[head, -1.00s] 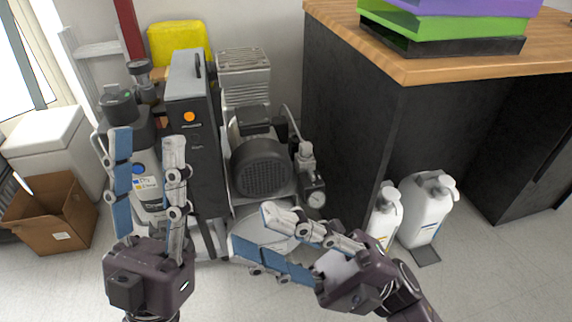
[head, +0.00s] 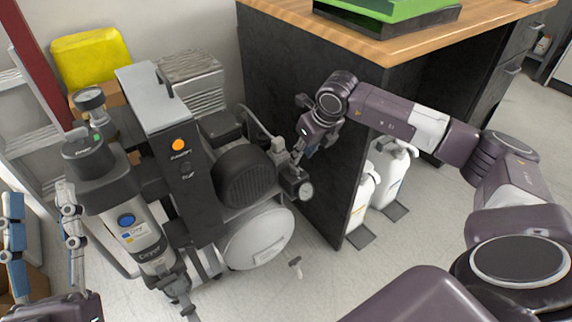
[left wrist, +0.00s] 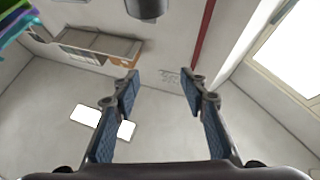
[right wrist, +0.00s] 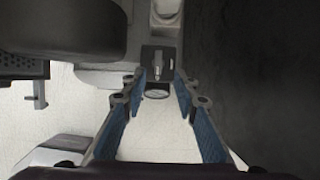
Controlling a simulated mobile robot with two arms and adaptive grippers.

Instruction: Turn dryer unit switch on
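A tall dark cabinet (head: 190,200) stands among the compressor parts in the head view. Its front has an orange round light or button (head: 178,145) and a small dark switch-like part (head: 187,170) below; the lettering is too small to read, so I cannot tell which unit is the dryer. My right gripper (right wrist: 157,82) is open and empty in the right wrist view, with a valve and round gauge (right wrist: 158,93) beyond its fingertips. In the head view its fingers are mostly hidden near the gauge (head: 306,190). My left gripper (head: 40,205) is open and empty at the far left, apart from the cabinet.
A black motor (head: 245,178) and white tank (head: 258,238) stand right of the cabinet. Floor in front is partly clear.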

